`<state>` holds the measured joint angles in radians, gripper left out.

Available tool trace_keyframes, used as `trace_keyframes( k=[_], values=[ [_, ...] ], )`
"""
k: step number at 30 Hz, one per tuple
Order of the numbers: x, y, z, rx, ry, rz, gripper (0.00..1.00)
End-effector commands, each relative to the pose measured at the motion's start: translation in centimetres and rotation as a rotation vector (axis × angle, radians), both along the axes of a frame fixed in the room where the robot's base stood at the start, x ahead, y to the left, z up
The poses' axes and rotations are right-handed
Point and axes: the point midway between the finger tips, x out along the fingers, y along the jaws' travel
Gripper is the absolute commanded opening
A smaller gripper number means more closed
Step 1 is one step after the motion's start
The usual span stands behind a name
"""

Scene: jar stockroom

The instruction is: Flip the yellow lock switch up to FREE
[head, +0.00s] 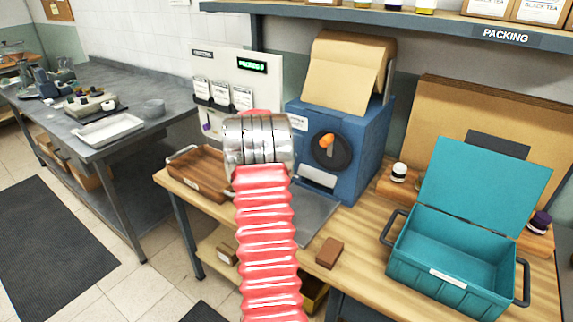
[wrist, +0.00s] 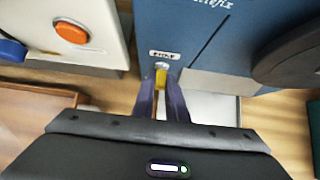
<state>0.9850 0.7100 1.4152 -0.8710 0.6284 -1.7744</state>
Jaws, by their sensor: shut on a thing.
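The yellow lock switch (wrist: 161,76) sits on the front of the blue machine (wrist: 205,40), just below a small white label (wrist: 164,55) whose text is too blurred to read surely. My gripper (wrist: 161,86) has its two purple fingers on either side of the switch, shut on it. The fingertips partly cover the switch, so I cannot tell its exact position. In the head view the blue machine (head: 345,125) stands on the packing bench; my red arm hides the switch and the gripper there.
A dark dial (head: 330,150) with an orange knob is on the machine. A wooden tray (head: 185,170) lies to its left, by a white panel (wrist: 75,60) with an orange button (wrist: 71,32). A brown block (head: 329,252) and an open teal case (head: 450,285) are to the right.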

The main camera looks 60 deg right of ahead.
Motion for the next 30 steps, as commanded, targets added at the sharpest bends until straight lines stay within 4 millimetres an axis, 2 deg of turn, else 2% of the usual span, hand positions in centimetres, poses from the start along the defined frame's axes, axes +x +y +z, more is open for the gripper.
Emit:
trace_keyframes(
  k=[14, 15, 22, 30],
  values=[
    [0.08, -0.16, 0.15, 0.005, -0.004, 0.003, 0.00],
    [0.08, -0.16, 0.15, 0.004, -0.004, 0.003, 0.13],
    [0.05, -0.10, 0.11, 0.007, -0.003, 0.001, 0.29],
    [0.02, -0.05, 0.10, 0.007, -0.002, 0.000, 0.31]
  ],
)
